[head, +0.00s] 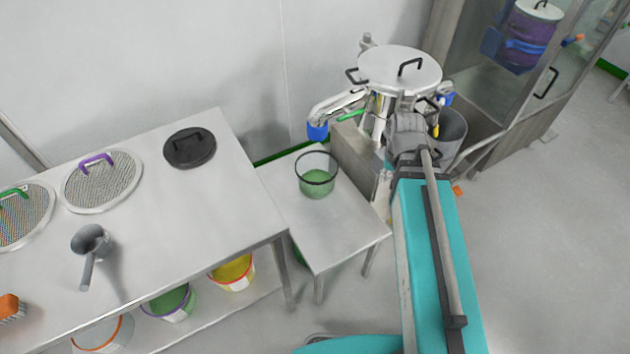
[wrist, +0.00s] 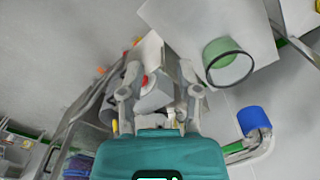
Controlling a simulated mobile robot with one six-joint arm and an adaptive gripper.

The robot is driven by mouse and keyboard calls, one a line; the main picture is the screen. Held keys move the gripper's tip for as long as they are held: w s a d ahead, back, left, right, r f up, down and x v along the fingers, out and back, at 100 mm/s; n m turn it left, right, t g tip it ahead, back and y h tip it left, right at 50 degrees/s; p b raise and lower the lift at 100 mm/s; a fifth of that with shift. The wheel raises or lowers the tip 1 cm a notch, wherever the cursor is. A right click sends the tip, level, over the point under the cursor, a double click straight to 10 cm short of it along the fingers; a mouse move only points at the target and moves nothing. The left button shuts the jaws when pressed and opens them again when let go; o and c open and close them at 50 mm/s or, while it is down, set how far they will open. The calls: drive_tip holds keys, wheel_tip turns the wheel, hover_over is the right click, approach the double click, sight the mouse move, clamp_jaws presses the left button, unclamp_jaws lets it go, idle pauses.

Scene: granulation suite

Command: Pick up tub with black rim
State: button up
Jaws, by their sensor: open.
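The tub with black rim (head: 317,182) is a clear tub with green contents. It stands upright on a small side table (head: 345,235). In the wrist view the tub (wrist: 222,52) is at the upper right, outside the space between my fingers. My gripper (wrist: 161,90) is open, and no tub is between its fingers. In the head view my gripper (head: 407,130) is to the right of the tub and apart from it, in front of the steel machine; its fingertips are hard to make out there.
A steel machine (head: 400,72) with blue-ended pipes stands behind the side table. The long table (head: 185,215) at left carries sieves, a black lid (head: 189,148) and a grey scoop (head: 91,243). Several tubs sit on its lower shelf. Floor at right is clear.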

drive_tip(key=w+a+f+m+b, duration=1.3)
drive_tip(key=w+a+f+b, duration=0.4)
drive_tip(key=w+a+f, duration=0.1)
drive_tip(key=shift+w+a+f+m+t, duration=0.15)
drive_tip(key=shift+w+a+m+t, duration=0.15)
drive_tip(key=shift+w+a, duration=0.7)
drive_tip(key=shift+w+d+f+b, duration=0.1)
drive_tip(key=shift+w+d+b, duration=0.05)
drive_tip(key=shift+d+b, duration=0.15)
drive_tip(key=b, duration=0.9)
hover_over(320, 186)
wheel_tip(320, 186, down, 8)
drive_tip(key=shift+d+f, duration=0.1)
drive_tip(key=shift+f, duration=0.15)
drive_tip(key=shift+f, duration=0.1)
drive_tip(key=shift+f+b, duration=2.35)
drive_tip(key=shift+f, duration=0.15)
clamp_jaws()
